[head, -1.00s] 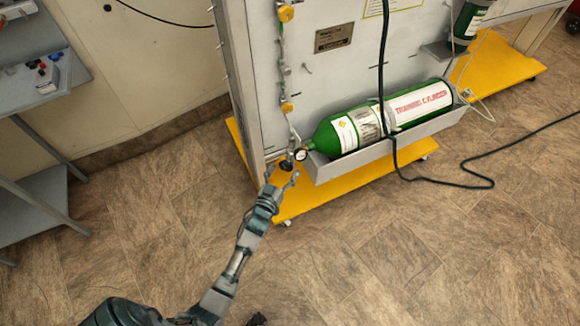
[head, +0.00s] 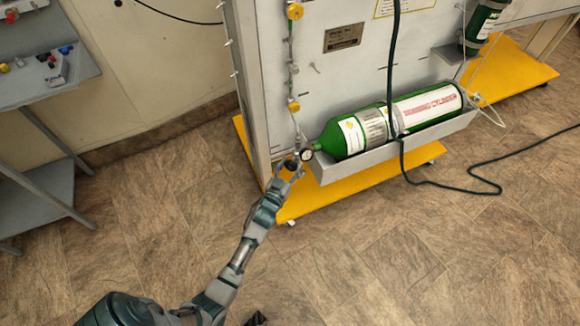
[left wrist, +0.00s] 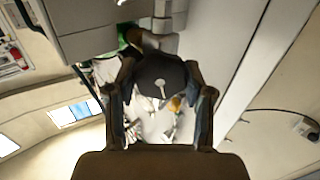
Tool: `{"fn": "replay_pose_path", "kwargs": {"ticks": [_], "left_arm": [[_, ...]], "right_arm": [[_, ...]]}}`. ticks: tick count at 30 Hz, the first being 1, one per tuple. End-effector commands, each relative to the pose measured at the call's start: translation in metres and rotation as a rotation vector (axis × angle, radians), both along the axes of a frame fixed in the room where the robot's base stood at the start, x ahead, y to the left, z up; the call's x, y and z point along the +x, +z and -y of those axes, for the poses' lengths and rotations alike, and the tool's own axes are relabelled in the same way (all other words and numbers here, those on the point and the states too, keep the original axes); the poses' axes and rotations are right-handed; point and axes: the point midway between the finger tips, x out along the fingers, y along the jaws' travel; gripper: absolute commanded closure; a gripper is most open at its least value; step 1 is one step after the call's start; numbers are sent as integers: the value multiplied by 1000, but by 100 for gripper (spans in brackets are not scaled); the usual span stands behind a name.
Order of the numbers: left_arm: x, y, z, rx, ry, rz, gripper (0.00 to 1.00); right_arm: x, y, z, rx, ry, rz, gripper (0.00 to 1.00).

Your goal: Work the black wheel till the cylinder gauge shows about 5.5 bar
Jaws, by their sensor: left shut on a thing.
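The black wheel (head: 291,164) is at the neck end of the green training cylinder (head: 350,134), which lies in a grey tray. My left gripper (head: 290,168) is at the wheel and shut on it. In the left wrist view the wheel (left wrist: 162,80) is a dark disc with a pale keyhole-shaped mark, between the two fingers of my left gripper (left wrist: 161,92). The small round cylinder gauge (head: 306,155) has a white face and sits just right of the wheel. Its needle is too small to read.
A grey panel (head: 335,80) with yellow fittings stands behind the cylinder on a yellow base (head: 300,205). A dark hose (head: 389,75) hangs in front and trails over the floor. A grey shelf unit (head: 50,85) is at the left.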

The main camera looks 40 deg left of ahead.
Motion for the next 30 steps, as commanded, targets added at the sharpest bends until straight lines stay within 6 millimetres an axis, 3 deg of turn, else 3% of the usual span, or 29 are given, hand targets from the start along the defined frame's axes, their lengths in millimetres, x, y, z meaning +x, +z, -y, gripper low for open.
{"fn": "replay_pose_path", "kwargs": {"ticks": [2, 7, 16, 17, 19, 30], "left_arm": [[1, 4, 1, 95, 1, -34, 83], [1, 1, 1, 254, 0, -91, 83], [0, -1, 1, 275, 0, -101, 83], [0, -1, 1, 275, 0, -101, 43], [0, -1, 1, 274, 0, -100, 26], [-2, -1, 2, 273, 0, -99, 23]], "right_arm": [[-5, 8, 1, 4, -1, 11, 35], [-10, 2, 1, 6, -1, -12, 35], [-10, -1, 1, 2, 1, -20, 35], [-9, -1, 1, 2, 1, -20, 35], [-9, -1, 1, 1, 1, -18, 35], [-12, 3, 1, -1, 1, -5, 35]]}}
